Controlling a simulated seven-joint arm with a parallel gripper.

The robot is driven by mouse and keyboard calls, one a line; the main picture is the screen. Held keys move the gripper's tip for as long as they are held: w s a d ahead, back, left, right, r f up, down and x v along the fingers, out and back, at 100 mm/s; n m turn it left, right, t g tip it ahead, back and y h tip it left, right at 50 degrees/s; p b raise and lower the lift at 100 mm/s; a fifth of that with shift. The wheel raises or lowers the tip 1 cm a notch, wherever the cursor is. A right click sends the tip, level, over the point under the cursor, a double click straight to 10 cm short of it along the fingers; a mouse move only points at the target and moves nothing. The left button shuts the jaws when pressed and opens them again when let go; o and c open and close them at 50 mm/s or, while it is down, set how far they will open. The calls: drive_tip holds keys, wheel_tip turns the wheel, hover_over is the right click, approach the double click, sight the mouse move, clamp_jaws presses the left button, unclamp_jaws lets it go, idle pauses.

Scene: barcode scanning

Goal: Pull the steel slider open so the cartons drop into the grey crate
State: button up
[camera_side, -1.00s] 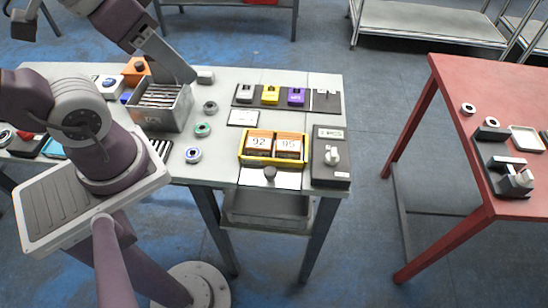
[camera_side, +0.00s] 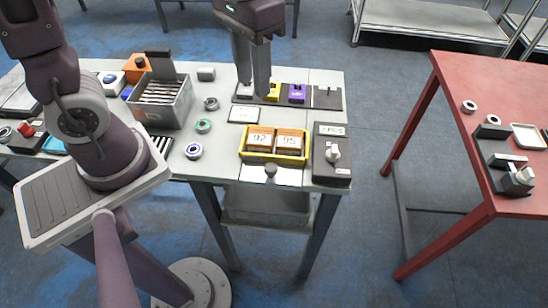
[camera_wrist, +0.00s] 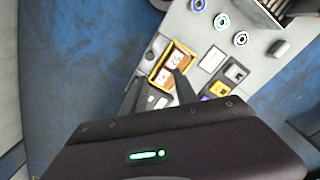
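Two brown cartons marked 92 (camera_side: 260,140) and 95 (camera_side: 290,142) sit side by side in a yellow frame (camera_side: 243,158) near the table's front edge. The steel slider (camera_side: 288,178) is a bright plate at the front of the frame, with a dark knob (camera_side: 270,171). The grey crate (camera_side: 265,210) is below the table edge, under the slider. My gripper (camera_side: 253,90) is empty, fingers apart, above the coloured blocks behind the frame. The wrist view shows the frame (camera_wrist: 187,52) and cartons beyond my fingers; the crate is not discernible there.
A dark strip with white, yellow (camera_side: 273,92) and purple (camera_side: 297,94) blocks lies behind the frame. A dark box with a white knob (camera_side: 333,153) stands right of it. Rings (camera_side: 194,151) and a grey bin (camera_side: 160,105) are to the left. A red table (camera_side: 500,90) stands apart.

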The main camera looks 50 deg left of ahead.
sight(272, 167)
drive_tip(key=d+f+g, duration=0.1)
drive_tip(key=f, duration=0.5)
drive_tip(key=d+f+g, duration=0.2)
drive_tip(key=f, duration=0.5)
drive_tip(key=w+d+f+g, duration=0.1)
drive_tip(key=f, duration=0.5)
drive_tip(key=shift+d+f+y, duration=0.15)
drive_tip(key=shift+f+y, duration=0.15)
drive_tip(key=shift+f, duration=0.1)
clamp_jaws()
drive_tip(key=shift+d+r, duration=0.1)
